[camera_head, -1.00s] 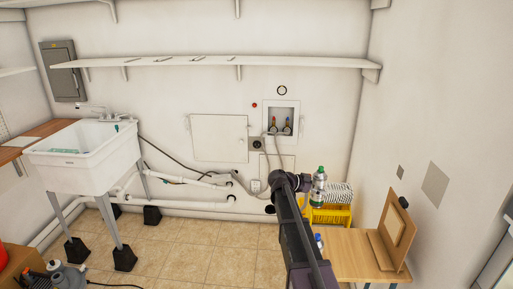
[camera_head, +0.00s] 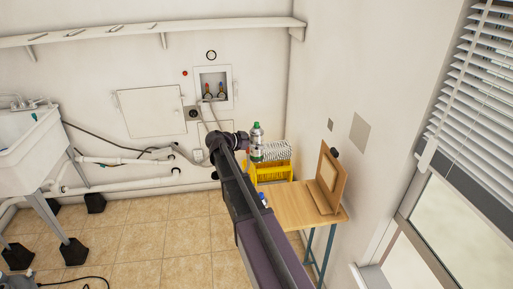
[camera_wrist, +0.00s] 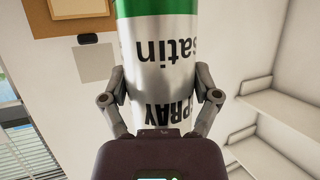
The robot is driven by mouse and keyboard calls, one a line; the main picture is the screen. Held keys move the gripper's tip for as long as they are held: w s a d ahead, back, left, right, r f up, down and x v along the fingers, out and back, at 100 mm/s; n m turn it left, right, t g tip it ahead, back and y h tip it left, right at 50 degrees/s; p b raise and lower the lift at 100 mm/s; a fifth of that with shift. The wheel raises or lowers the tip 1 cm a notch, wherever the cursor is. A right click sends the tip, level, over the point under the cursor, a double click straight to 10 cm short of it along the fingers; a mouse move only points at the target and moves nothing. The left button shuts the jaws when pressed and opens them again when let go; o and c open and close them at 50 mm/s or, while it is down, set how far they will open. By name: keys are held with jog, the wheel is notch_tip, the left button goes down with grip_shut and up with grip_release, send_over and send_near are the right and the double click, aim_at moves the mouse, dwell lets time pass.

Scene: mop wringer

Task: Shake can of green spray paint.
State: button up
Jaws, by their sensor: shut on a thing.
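The spray paint can (camera_head: 257,136) has a green top and a silver body. In the head view it stands upright at the end of my arm, above the wooden table's back left side. In the wrist view the can (camera_wrist: 158,62) fills the middle, with a green band and the upside-down words "satin" and "SPRAY". My gripper (camera_wrist: 160,98) is shut on the can, one finger on each side. In the head view my gripper (camera_head: 249,145) is small and partly merged with my arm. The can's far side is hidden.
A small wooden table (camera_head: 288,208) holds a wooden board stand (camera_head: 328,180). A white sink (camera_head: 28,150) is at left, a window with blinds (camera_head: 490,90) at right. Tiled floor lies clear between.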

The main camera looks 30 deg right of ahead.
aim_at(253, 130)
jog(key=shift+r+p, duration=2.65)
jog(key=shift+r, duration=0.4)
jog(key=shift+f, duration=0.15)
notch_tip(253, 130, down, 9)
jog(key=b, duration=0.9)
jog(key=shift+r, duration=0.25)
notch_tip(253, 130, up, 9)
jog(key=p, duration=0.9)
jog(key=shift+f, duration=0.1)
jog(key=shift+f, duration=0.1)
